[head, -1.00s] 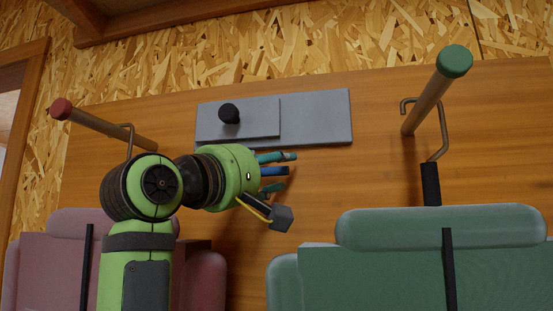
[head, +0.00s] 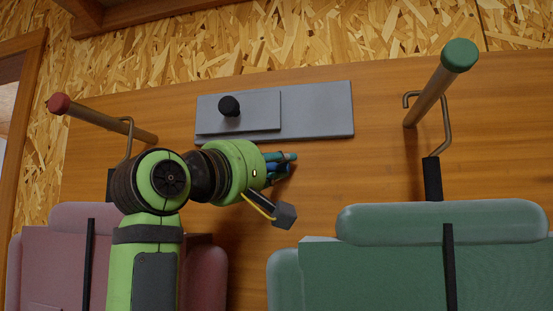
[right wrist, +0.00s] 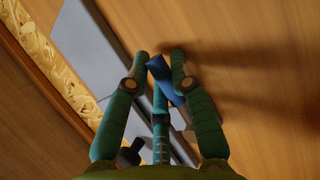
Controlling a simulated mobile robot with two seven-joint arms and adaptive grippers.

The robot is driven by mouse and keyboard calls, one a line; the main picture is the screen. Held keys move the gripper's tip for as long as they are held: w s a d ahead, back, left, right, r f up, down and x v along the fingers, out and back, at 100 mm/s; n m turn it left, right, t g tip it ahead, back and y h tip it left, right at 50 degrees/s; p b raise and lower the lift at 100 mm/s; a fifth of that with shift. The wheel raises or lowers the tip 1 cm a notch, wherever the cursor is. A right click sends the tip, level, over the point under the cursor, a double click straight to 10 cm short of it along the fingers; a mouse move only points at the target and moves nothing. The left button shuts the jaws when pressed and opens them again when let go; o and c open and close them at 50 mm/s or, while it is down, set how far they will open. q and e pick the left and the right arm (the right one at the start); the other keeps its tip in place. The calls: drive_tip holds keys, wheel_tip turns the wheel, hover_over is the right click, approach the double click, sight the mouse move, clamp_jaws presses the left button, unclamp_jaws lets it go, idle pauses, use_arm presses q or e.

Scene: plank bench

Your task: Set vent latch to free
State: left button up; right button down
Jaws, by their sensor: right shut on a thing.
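A grey panel (head: 325,110) lies on the wooden board, with a smaller grey plate (head: 262,112) and a black knob (head: 229,106) at its left. The panel (right wrist: 108,58) and knob (right wrist: 130,155) also show in the right wrist view. My right gripper (head: 290,163) is just below the panel. Its fingertips (right wrist: 160,62) are closed around a short blue handle (right wrist: 166,78). A grey piece (right wrist: 180,120) shows beside the handle's lower end. Fingers hide most of the handle in the head view, and I cannot tell how it is mounted. My left gripper is not in view.
A red-capped peg (head: 100,120) stands out at left and a green-capped peg (head: 440,82) at right, each by a bent metal hook. A pink pack (head: 60,265) and a green pack (head: 385,275) hang below.

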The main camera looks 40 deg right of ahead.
drive_tip(key=m+p, duration=0.1)
drive_tip(key=f+m+g+y+p, duration=0.1)
drive_tip(key=m, duration=0.1)
drive_tip(key=shift+w+a+f+m+p, duration=0.1)
drive_tip(key=shift+f+m+p, duration=0.15)
drive_tip(key=shift+m+p, duration=0.05)
drive_tip(key=shift+w+a+f+m+g+y+p, duration=0.1)
drive_tip(key=shift+w+f+m+g+y+p, duration=0.15)
drive_tip(key=shift+f+m+p, duration=0.35)
drive_tip(key=shift+a+f+m+g+y+p, duration=0.15)
drive_tip(key=shift+f+m+y+p, duration=0.2)
drive_tip(key=shift+m, duration=0.45)
drive_tip(key=c, duration=1.1)
unclamp_jaws()
drive_tip(key=shift+o, duration=0.2)
drive_tip(key=shift+d, duration=0.1)
